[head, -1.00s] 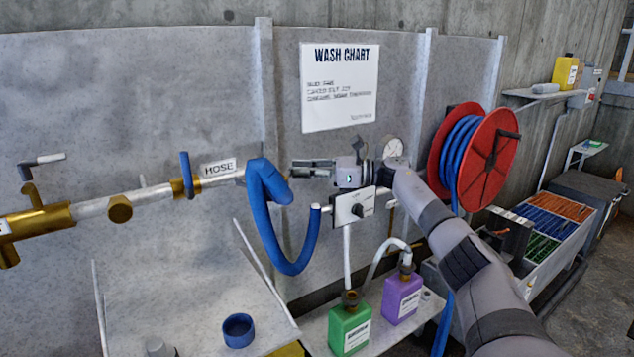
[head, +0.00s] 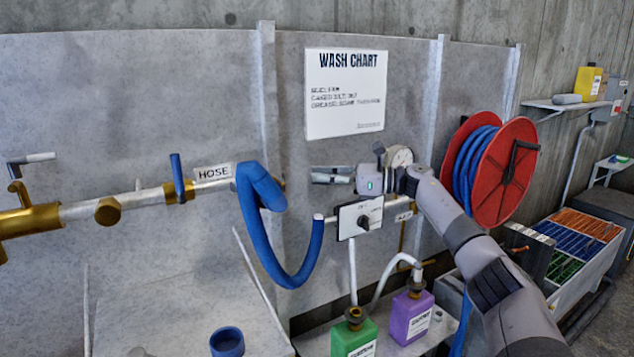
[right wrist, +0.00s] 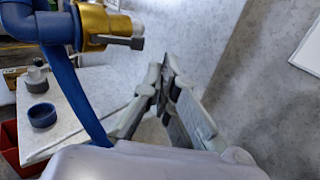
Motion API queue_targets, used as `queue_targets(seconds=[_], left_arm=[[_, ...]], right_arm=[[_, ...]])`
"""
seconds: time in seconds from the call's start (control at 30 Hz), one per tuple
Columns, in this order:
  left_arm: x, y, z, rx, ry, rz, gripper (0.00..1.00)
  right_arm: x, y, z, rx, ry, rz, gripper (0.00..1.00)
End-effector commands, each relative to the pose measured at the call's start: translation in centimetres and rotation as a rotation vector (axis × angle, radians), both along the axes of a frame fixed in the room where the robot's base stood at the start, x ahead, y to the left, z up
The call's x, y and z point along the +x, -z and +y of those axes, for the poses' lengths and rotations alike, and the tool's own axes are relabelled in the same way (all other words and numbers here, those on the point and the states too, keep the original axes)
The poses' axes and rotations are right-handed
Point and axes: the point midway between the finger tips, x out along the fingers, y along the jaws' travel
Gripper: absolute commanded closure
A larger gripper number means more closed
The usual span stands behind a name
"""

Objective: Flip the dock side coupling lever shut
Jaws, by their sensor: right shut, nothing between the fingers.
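The blue hose (head: 263,186) hangs in a loop beside the HOSE label (head: 214,172) in the head view. In the right wrist view the hose (right wrist: 54,28) meets a brass coupling (right wrist: 95,20) with a short grey lever (right wrist: 120,42) lying across its underside. In the head view only a sliver of brass shows behind the hose, and the lever cannot be made out. My right gripper (head: 316,175) is shut and empty, to the right of the hose and apart from it. Its closed fingers (right wrist: 167,65) also show in the wrist view, right of the coupling. My left gripper is not in view.
A white dial box (head: 360,217) and a pressure gauge (head: 399,157) sit close to my right gripper. Green (head: 354,338) and purple (head: 411,317) bottles stand below. The red reel (head: 505,172) is behind my right arm. The grey wall panel is bare above the hose.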

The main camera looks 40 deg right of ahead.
Motion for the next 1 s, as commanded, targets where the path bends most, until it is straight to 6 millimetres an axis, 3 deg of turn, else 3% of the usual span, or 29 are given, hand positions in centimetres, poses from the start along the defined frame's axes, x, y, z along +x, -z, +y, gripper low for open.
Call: queue_targets(seconds=[0.17, 0.5, 1.0], left_arm=[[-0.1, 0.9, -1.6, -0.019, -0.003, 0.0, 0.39], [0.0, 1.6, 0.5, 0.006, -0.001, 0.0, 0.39], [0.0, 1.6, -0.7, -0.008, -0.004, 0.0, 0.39]], right_arm=[[-1.7, 0.1, -2.7, 0.001, 0.004, -0.001, 1.0], [-4.7, 0.0, -7.0, 0.001, 0.003, -0.001, 1.0], [-5.2, 0.0, -7.5, 0.0, 0.0, 0.0, 1.0]])
